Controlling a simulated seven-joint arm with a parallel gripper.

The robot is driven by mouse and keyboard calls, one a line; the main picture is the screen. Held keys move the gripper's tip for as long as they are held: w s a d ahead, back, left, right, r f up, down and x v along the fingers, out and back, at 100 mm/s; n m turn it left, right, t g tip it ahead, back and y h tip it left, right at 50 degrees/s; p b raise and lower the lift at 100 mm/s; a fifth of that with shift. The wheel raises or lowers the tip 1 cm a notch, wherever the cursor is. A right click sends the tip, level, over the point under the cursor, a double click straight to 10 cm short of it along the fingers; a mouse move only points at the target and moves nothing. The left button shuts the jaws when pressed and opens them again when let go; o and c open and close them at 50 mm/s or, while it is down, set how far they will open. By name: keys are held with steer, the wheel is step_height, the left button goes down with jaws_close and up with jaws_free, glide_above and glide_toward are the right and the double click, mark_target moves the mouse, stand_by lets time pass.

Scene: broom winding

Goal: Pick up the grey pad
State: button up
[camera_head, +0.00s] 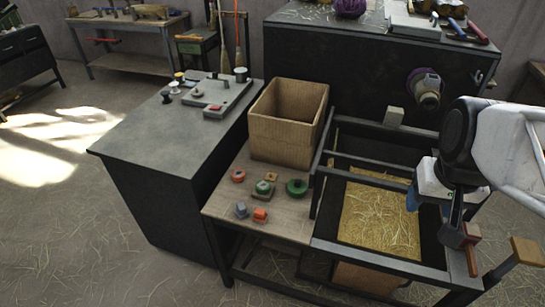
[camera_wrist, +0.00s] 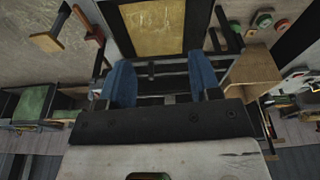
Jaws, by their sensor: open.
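A small grey block-like piece (camera_head: 241,210), perhaps the grey pad, lies at the front of the low wooden shelf (camera_head: 222,208). A second grey block (camera_head: 393,116) sits on the frame's back rail, so which one is the pad is not certain. My gripper (camera_head: 428,203) hangs over the right side of the dark frame, well right of the shelf. In the wrist view my gripper (camera_wrist: 163,82) shows two blue fingers spread apart with nothing between them. The grey piece on the shelf is not clearly visible there.
An orange-red piece (camera_head: 260,215), a red ring (camera_head: 238,176), a green piece (camera_head: 264,188) and a green ring (camera_head: 297,187) lie near the grey piece. A tall cardboard-coloured box (camera_head: 285,135) stands behind them. The dark frame (camera_head: 365,262) surrounds a straw bed (camera_head: 380,220).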

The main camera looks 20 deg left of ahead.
steer(key=w+a+f+n, duration=0.2)
steer(key=w+a+f, duration=0.2)
steer(key=w+a, duration=0.6)
steer(key=n+g, duration=0.2)
steer(key=n, duration=0.4)
glide_above(240, 206)
step_height(240, 206, down, 28)
steer(key=shift+w+r, duration=0.15)
steer(key=shift+a, duration=0.1)
steer(key=shift+f, duration=1.45)
steer(key=shift+f, duration=0.1)
